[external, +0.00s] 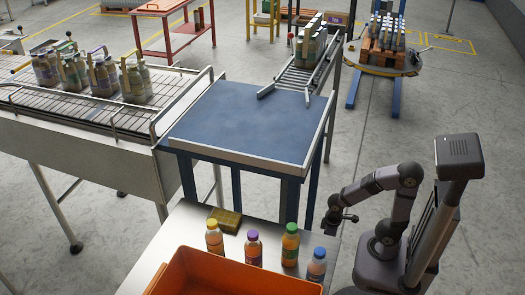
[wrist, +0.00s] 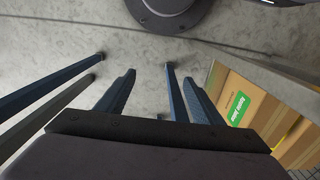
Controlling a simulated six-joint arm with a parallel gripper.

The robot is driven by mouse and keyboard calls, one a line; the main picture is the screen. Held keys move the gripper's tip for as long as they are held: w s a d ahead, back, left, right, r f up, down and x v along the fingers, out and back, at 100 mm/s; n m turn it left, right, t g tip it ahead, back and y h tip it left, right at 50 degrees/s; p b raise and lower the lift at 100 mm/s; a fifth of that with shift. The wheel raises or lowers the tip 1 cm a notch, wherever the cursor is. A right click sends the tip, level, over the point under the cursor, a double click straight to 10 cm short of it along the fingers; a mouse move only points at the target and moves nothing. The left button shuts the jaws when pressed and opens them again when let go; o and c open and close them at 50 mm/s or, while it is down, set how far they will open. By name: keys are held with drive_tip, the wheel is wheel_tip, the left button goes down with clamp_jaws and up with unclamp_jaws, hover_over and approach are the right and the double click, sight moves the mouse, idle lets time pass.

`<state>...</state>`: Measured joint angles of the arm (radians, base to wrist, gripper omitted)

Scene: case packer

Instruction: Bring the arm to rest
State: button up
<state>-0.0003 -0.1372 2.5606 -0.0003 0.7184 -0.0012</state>
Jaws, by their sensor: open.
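My gripper (external: 348,217) is at the left end of my folded arm, beside the right edge of the steel table and clear of the bottles. In the wrist view my gripper (wrist: 160,88) shows two dark fingers spread apart with nothing between them, above bare grey floor. The fingers are too small to make out well in the external view. My arm is bent, with its upper part raised next to the dark column.
Several capped bottles (external: 290,245) stand behind an orange crate (external: 188,272) on the steel table. A blue-topped table (external: 245,122) is beyond, joining a conveyor (external: 75,108) and a roller track (external: 298,77). A cardboard box (wrist: 258,100) is at right in the wrist view.

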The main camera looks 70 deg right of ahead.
wheel_tip(320, 180, up, 29)
drive_tip(key=p, duration=2.6)
